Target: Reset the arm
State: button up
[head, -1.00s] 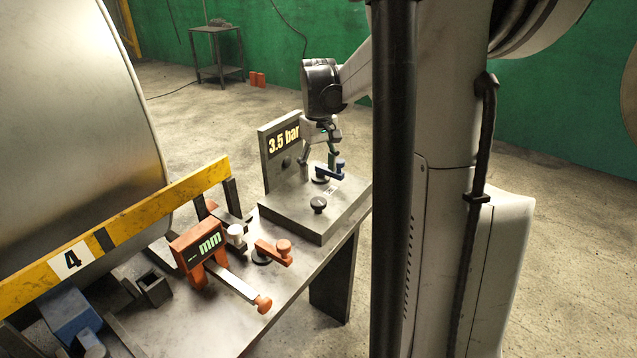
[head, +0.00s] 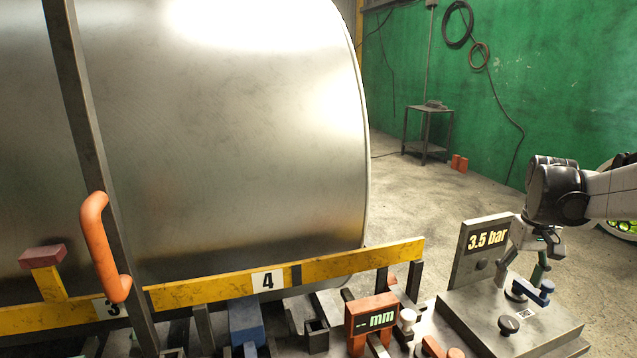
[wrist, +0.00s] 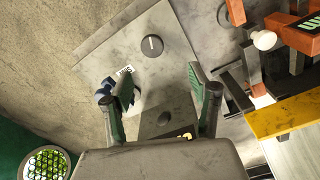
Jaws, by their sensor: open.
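My gripper (head: 524,264) is at the right of the head view, over a grey metal box with a blue lever (head: 533,292). Its fingers point down. In the wrist view my gripper (wrist: 158,82) is open, with nothing between its two green-padded fingers. The blue lever (wrist: 104,93) shows beside the left finger, partly hidden by it. Whether the finger touches the lever I cannot tell. The box (wrist: 148,65) carries a round black knob (wrist: 152,46) and an upright panel reading "3.5 bar" (head: 488,240).
A large metal cylinder (head: 220,130) fills the left, behind a yellow rail (head: 345,264) marked 4. An orange handle (head: 97,245) is on a dark post. Open floor (head: 430,200) lies behind the box.

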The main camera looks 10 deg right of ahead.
jog(key=s+a+t, duration=0.2)
jog(key=s+a, duration=0.3)
jog(key=a, duration=0.5)
jog(key=s+a+r+n+t, duration=0.1)
jog(key=s+a, duration=0.4)
jog(key=a, duration=0.5)
jog(key=s+a+n+t, duration=0.1)
jog(key=s+a+t, duration=0.2)
jog(key=a, duration=0.6)
jog(key=shift+s+a+r+t, duration=0.15)
jog(key=shift+s+a+t, duration=0.25)
jog(key=shift+s, duration=0.75)
dwell(1.2)
